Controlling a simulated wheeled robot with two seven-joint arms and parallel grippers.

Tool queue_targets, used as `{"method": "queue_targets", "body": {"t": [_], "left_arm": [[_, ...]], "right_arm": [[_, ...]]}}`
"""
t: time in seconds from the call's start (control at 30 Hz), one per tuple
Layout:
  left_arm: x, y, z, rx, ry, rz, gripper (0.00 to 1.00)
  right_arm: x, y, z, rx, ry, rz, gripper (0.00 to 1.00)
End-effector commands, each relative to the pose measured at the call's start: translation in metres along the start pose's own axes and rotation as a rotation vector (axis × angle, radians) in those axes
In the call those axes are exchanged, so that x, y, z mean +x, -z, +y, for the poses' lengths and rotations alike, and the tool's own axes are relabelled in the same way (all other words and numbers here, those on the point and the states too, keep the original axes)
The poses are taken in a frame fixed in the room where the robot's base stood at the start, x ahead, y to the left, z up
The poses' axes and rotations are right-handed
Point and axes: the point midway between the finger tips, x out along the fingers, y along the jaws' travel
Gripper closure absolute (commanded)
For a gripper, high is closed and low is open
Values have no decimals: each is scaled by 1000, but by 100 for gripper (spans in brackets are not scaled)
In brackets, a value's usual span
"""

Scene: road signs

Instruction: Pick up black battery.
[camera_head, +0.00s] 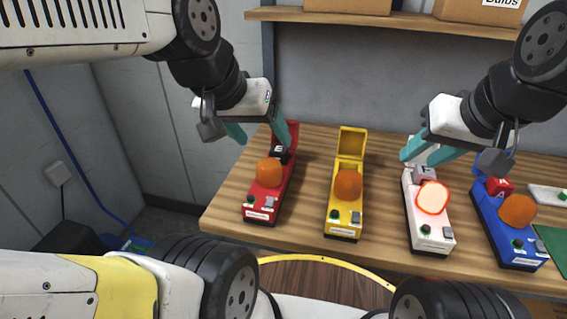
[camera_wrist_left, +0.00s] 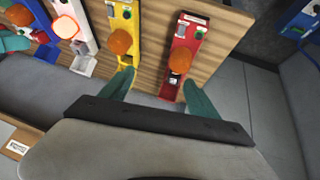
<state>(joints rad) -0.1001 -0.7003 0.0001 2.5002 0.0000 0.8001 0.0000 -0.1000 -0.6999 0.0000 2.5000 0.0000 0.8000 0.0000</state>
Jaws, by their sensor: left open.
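The black battery (camera_head: 281,153) sits in the back compartment of the red sign box (camera_head: 262,203), behind its orange lamp. It also shows in the left wrist view (camera_wrist_left: 174,80). The red box's lid stands open at the back. My left gripper (camera_head: 260,134) is open and empty, above the back end of the red box. In the left wrist view its fingers (camera_wrist_left: 158,82) are spread, with the battery between them in the picture, apart from both. My right gripper (camera_head: 426,152) has its fingers apart over the back of the white box (camera_head: 432,240).
A yellow box (camera_head: 343,220) with an open, empty-looking lid stands right of the red one. A blue box (camera_head: 512,246) holds a red block (camera_head: 498,186). The white box's lamp (camera_head: 432,197) glows. A shelf (camera_head: 390,22) with cartons runs above. Bare table lies between the boxes.

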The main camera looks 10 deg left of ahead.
Motion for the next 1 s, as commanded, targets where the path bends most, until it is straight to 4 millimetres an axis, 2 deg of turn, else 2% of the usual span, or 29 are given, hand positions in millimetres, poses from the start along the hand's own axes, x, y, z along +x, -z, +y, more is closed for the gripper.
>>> {"method": "queue_targets", "body": {"t": [0.17,0.27,0.37,0.57,0.7,0.9,1.0], "left_arm": [[2,5,-1,-1,8,-13,29],[8,18,-4,1,31,-52,29],[22,40,-10,4,67,-119,29],[69,87,-23,10,130,-269,29],[114,113,-34,8,157,-368,29],[180,135,-48,-6,172,-485,29],[203,139,-54,-14,173,-523,29]], "right_arm": [[0,0,0,0,0,0,64],[0,0,0,0,0,0,64],[0,0,0,0,0,0,64],[0,0,0,0,0,0,64],[0,0,0,0,0,0,64],[0,0,0,0,0,0,64],[0,0,0,0,0,0,64]]}}
